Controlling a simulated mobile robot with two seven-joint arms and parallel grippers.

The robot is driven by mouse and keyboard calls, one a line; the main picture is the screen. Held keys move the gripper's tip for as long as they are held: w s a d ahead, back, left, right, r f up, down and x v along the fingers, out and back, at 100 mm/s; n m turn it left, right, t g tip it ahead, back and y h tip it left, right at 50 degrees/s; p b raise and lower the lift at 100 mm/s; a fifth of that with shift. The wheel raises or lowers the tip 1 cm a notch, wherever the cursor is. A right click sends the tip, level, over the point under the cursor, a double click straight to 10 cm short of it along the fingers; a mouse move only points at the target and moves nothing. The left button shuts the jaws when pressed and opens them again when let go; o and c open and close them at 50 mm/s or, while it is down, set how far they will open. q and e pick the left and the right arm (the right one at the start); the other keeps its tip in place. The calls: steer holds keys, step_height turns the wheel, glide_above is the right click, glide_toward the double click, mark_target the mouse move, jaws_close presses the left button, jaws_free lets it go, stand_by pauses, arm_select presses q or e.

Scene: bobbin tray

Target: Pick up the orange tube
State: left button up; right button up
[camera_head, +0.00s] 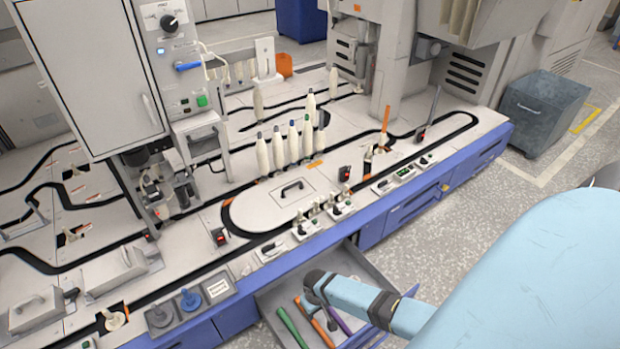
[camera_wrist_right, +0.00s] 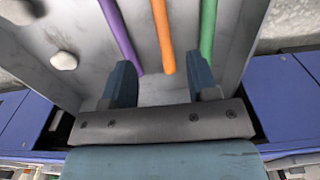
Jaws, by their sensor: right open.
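The orange tube (camera_wrist_right: 162,35) lies in an open grey drawer (camera_head: 272,300), between a purple tube (camera_wrist_right: 120,35) and a green tube (camera_wrist_right: 208,28). In the head view the orange tube (camera_head: 320,331) shows partly, below my right arm. My right gripper (camera_wrist_right: 161,68) is open and empty over the drawer. In the right wrist view the near end of the orange tube points between its two fingers; contact cannot be told. In the head view my right wrist hides part of the drawer and the fingers. My left gripper is not in view.
The drawer walls stand close around my right gripper. A small whitish object (camera_wrist_right: 64,60) lies in the drawer to the left. The blue-fronted machine (camera_head: 400,215) stands behind the drawer, with several white bobbins (camera_head: 293,143) and an upright orange stick (camera_head: 386,119) on it.

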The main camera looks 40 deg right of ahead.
steer(key=b, duration=0.4)
glide_above(316, 323)
step_height(316, 323, down, 7)
steer(key=shift+f, duration=0.2)
step_height(316, 323, down, 4)
steer(key=b, duration=0.3)
steer(key=shift+w+a+f, duration=0.1)
steer(key=shift+f, duration=0.05)
steer(key=shift+f+b, duration=0.25)
steer(key=shift+b, duration=0.1)
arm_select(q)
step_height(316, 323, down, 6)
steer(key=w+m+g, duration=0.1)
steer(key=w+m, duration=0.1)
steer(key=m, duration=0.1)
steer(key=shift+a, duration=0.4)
arm_select(e)
jaws_close()
